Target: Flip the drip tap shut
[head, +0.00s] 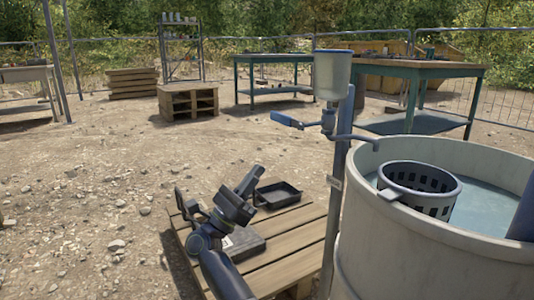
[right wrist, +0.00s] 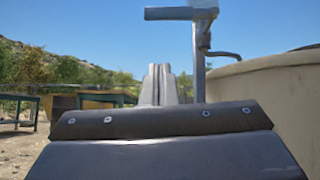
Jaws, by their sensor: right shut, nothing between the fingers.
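The drip tap has a blue lever (head: 286,119) that sticks out to the left, roughly level, below a pale metal cup (head: 332,75). A bent spout (head: 358,138) runs right from the tap toward the tank rim. The tap sits on a grey post (head: 335,215). My right gripper (head: 253,178) is low and left of the post, below the lever and apart from it. In the right wrist view its fingers (right wrist: 160,72) are together and empty, with the lever (right wrist: 180,13) above them and slightly right. My left gripper is not in view.
A large pale tank (head: 415,255) with water and a slotted basket (head: 420,182) stands right of the post. A wooden pallet (head: 285,240) with a black tray (head: 277,196) lies below my right gripper. Tables, stacked pallets and a fence are farther back.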

